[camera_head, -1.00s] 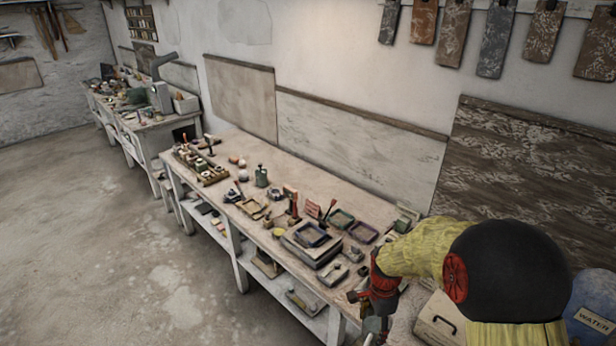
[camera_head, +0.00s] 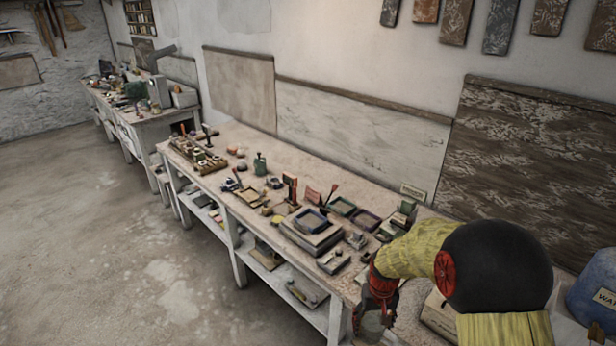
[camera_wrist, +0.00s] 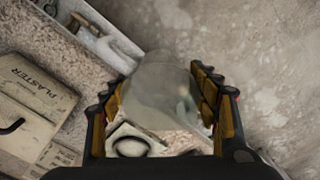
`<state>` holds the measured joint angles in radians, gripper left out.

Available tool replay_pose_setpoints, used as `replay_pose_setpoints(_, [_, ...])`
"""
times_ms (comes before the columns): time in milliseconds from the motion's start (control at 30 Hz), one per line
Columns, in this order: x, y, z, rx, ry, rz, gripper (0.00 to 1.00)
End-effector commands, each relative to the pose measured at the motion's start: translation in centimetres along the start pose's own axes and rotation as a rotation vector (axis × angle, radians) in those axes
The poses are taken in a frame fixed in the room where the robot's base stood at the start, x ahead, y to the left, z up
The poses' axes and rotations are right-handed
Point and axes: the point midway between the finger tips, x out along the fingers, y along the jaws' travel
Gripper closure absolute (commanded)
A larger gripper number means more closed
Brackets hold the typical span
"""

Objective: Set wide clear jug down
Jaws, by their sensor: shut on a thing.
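The wide clear jug (camera_wrist: 160,85) shows in the wrist view between the two yellow-padded fingers of my gripper (camera_wrist: 165,108). My gripper is shut on it. The jug is see-through, and pale surfaces show through it. In the head view my gripper (camera_head: 372,306) is at the lower right, by the near right end of the workbench (camera_head: 345,285). The jug (camera_head: 372,324) is only partly seen there, low in the picture. I cannot tell whether its base touches anything.
A box marked PLASTER (camera_wrist: 35,98) lies left of the jug in the wrist view. A blue water container (camera_head: 594,290) stands at the far right. Trays and tools crowd the bench middle, with a stacked block (camera_head: 312,235) nearest my arm. Open floor (camera_head: 90,240) lies left.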

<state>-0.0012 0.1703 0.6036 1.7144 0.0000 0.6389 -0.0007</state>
Motion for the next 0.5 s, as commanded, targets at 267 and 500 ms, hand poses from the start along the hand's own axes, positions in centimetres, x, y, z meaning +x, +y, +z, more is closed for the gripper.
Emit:
replay_pose_setpoints(267, [5.9,0.1,0.1,0.000,-0.010,0.000,0.76])
replay_pose_setpoints(500, [7.0,0.1,0.1,0.001,-0.013,0.000,0.76])
